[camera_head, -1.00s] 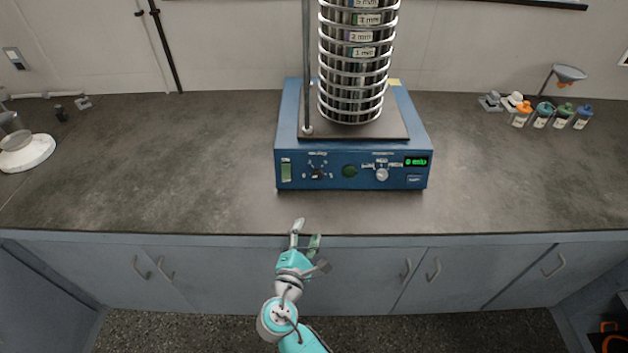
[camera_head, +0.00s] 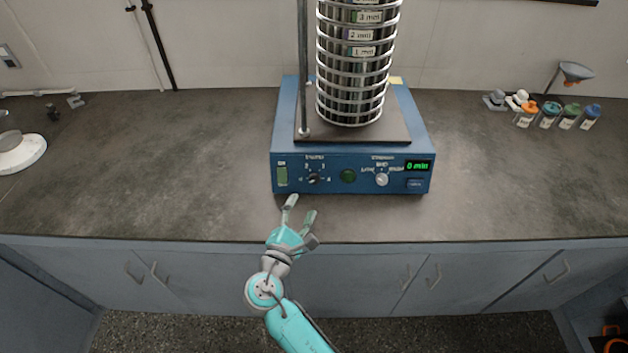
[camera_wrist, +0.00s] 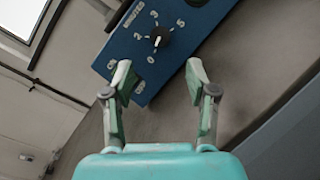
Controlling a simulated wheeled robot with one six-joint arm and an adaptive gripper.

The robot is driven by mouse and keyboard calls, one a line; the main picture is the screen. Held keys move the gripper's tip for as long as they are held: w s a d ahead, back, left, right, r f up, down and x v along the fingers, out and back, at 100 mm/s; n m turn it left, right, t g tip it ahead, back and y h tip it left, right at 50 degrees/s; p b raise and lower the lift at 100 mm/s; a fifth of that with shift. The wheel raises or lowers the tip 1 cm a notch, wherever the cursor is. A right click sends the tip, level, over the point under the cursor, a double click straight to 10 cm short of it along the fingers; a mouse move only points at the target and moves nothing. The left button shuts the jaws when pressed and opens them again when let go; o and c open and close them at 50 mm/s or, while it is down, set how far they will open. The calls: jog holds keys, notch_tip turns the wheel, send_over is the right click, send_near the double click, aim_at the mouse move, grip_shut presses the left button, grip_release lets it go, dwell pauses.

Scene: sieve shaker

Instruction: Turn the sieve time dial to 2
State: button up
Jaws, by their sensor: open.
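The blue sieve shaker (camera_head: 330,181) stands on the dark counter with a tall stack of sieves (camera_head: 352,80) on it. The black time dial (camera_head: 314,179) is at the left of its front panel, with numbers around it. The display (camera_head: 418,166) reads 0 min. My gripper (camera_head: 300,207) is open and empty, in front of and below the dial, not touching it. It also shows in the wrist view (camera_wrist: 160,78).
A second, light knob (camera_head: 381,180), a green round button (camera_head: 348,176) and a green switch (camera_head: 282,176) share the panel. Small bottles (camera_head: 550,117) and a funnel (camera_head: 576,72) stand at the right.

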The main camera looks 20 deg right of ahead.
aim_at(314, 181)
jog(key=x, duration=0.9)
jog(key=shift+w+d, duration=0.25)
grip_shut()
